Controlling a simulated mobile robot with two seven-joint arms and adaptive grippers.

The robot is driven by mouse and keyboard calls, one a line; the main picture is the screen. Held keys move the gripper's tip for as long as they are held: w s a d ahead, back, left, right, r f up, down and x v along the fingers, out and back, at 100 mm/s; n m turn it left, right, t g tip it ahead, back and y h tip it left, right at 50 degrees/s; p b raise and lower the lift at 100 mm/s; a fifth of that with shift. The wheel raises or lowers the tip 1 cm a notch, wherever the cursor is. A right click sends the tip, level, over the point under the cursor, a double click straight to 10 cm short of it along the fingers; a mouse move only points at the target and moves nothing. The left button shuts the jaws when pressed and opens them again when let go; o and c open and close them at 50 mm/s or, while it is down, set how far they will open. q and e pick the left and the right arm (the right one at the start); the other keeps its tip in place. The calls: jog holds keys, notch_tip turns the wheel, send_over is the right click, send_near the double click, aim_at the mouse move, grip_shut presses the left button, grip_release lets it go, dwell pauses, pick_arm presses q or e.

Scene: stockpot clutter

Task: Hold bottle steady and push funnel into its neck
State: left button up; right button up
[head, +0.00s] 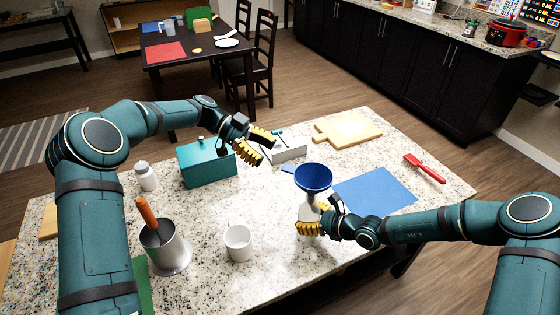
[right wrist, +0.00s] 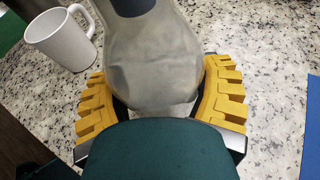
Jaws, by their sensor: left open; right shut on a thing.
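A dark blue funnel (head: 313,177) sits at the top of a pale, translucent bottle (head: 309,212) on the speckled counter. The funnel's wide mouth faces up; how deep its stem sits in the neck cannot be told. My right gripper (head: 311,229) is shut around the bottle's lower part. In the right wrist view the bottle (right wrist: 155,62) stands between the yellow fingers of my right gripper (right wrist: 160,105). My left gripper (head: 256,145) is open and empty, above the counter to the left of and behind the funnel.
A white mug (head: 238,243), a metal pot (head: 165,247) with an orange-handled tool, a teal box (head: 207,165) and a white jar (head: 146,176) stand to the left. A blue mat (head: 375,190), a red brush (head: 425,168) and a cutting board (head: 348,130) lie at the right and back.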

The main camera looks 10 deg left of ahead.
pick_arm(q)
jog(key=shift+v, duration=1.8)
pick_arm(e)
jog(key=o, duration=1.2)
jog(key=shift+c, duration=0.2)
jog(key=shift+d, duration=0.1)
